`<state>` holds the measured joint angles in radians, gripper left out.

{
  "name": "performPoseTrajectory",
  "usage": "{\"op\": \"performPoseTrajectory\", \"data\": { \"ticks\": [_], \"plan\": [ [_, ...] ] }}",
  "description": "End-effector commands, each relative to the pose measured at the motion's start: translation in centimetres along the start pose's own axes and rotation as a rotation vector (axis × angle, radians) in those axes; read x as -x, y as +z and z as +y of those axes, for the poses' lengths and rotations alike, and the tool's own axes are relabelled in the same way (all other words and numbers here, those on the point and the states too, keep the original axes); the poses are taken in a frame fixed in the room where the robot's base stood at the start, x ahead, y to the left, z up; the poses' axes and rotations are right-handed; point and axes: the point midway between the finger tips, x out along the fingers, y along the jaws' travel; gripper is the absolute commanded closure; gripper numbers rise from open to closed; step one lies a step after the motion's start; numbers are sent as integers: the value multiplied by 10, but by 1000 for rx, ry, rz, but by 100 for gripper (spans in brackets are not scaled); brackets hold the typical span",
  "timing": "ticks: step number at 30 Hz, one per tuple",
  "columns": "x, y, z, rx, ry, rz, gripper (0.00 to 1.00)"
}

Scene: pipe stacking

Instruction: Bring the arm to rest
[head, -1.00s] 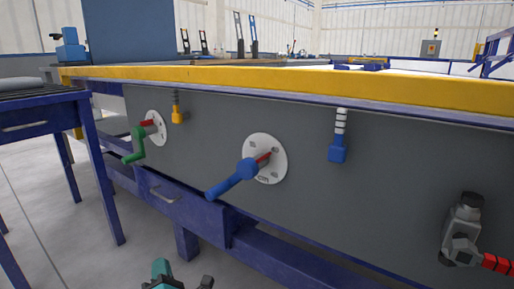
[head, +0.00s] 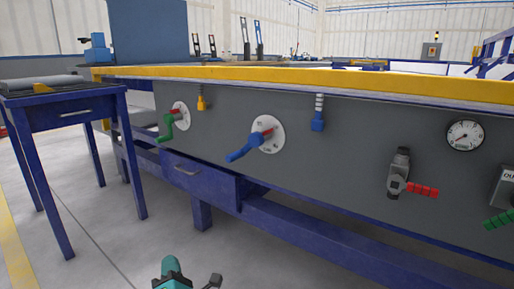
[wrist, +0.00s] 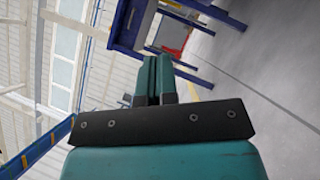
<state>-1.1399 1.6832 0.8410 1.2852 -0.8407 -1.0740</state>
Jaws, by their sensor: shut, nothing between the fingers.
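My gripper (wrist: 154,82) shows in the wrist view with its two teal fingers together, shut and empty. It points out over the open floor, toward a blue table, and touches nothing. In the head view only a teal part of my arm (head: 172,270) shows at the bottom edge; the gripper's fingers cannot be made out there.
A long workbench (head: 320,77) with a yellow edge crosses the head view. Its grey panel carries a green crank (head: 168,125), a blue lever (head: 245,147), a valve with a red handle (head: 402,175) and a gauge (head: 464,135). A blue side table (head: 60,112) stands left. The floor between is clear.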

Motion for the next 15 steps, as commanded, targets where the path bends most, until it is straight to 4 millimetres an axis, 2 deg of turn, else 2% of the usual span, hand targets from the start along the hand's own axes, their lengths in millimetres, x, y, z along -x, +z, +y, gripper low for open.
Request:
{"op": "performPoseTrajectory", "data": {
  "ticks": [1, 7, 11, 15],
  "plan": [
    [-10, 10, 4, -19, -17, -15, 100],
    [-30, 25, 10, -105, -92, -28, 100],
    [-48, 44, 16, -182, -159, -48, 100],
    [-71, 75, 23, -297, -263, -81, 100]
  ]
}}
